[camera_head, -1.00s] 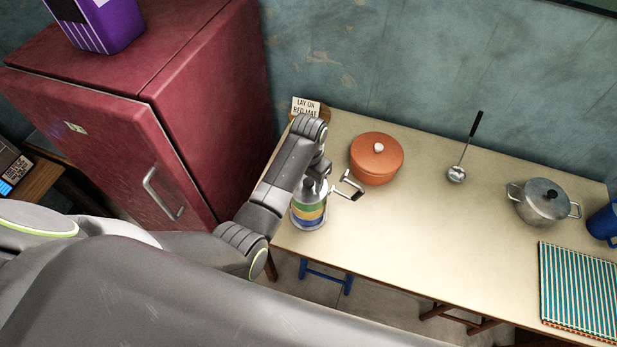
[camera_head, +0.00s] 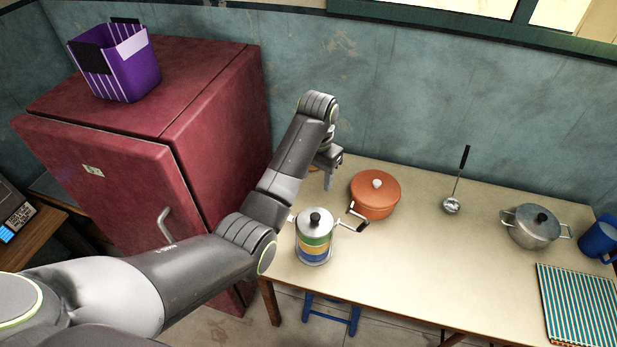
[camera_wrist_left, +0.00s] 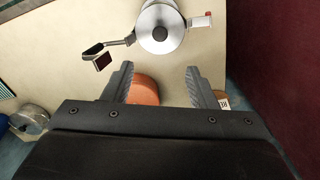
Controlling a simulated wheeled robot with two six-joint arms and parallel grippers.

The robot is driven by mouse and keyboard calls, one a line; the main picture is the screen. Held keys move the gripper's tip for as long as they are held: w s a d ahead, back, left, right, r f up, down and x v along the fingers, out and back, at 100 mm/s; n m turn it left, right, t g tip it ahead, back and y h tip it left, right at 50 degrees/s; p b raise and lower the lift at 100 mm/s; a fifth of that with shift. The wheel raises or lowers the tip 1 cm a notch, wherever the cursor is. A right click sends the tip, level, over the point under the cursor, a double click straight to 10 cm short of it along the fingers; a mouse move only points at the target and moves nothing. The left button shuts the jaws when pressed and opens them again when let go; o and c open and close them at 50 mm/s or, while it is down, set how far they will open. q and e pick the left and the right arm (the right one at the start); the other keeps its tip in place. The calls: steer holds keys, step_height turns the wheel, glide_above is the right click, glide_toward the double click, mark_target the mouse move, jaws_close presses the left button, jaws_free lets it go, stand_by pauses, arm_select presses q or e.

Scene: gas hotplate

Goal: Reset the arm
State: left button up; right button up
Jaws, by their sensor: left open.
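My left arm comes in from the left, and its gripper (camera_head: 328,182) is in the air above the back left part of the table, pointing down. The left wrist view shows its two fingers (camera_wrist_left: 160,78) apart with nothing between them. A silver-lidded container (camera_head: 314,240) with green, yellow and blue bands stands upright on the table, in front of the gripper and apart from it. Its lid also shows in the left wrist view (camera_wrist_left: 160,28). An orange lidded pot (camera_head: 375,196) stands right of the gripper. My right gripper is out of view.
A red fridge (camera_head: 100,180) with a purple basket (camera_head: 125,70) on top stands left of the table (camera_head: 420,270). A ladle (camera_head: 453,206), a metal pot (camera_head: 535,228), a blue mug (camera_head: 598,238) and a striped mat (camera_head: 580,305) are on the right. The table's middle is clear.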

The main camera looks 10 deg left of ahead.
arm_select(q)
steer(key=s+a+f+n+t, duration=0.1)
steer(key=s+a+f+n, duration=0.1)
steer(key=s+a+f, duration=0.55)
steer(key=s+a+f+n+t, duration=0.1)
steer(key=s+a+f, duration=0.35)
steer(key=s, duration=0.55)
steer(key=s+a+r+n+t+y, duration=0.1)
steer(key=s+a+r, duration=0.2)
steer(key=s, duration=0.7)
steer(key=s+a+r+n+t+y, duration=0.15)
steer(key=s+a, duration=0.25)
steer(key=s, duration=0.6)
step_height(320, 180, down, 31)
steer(key=a+g+h+b, duration=0.1)
steer(key=g+b, duration=0.1)
steer(key=b, duration=0.6)
steer(key=s+f+b, duration=0.3)
steer(key=s+f, duration=0.4)
steer(key=f, duration=0.4)
steer(key=s+d+f+g+b, duration=0.1)
steer(key=s+f+b, duration=0.2)
steer(key=s+f, duration=0.5)
step_height(320, 180, down, 4)
steer(key=shift+f, duration=0.1)
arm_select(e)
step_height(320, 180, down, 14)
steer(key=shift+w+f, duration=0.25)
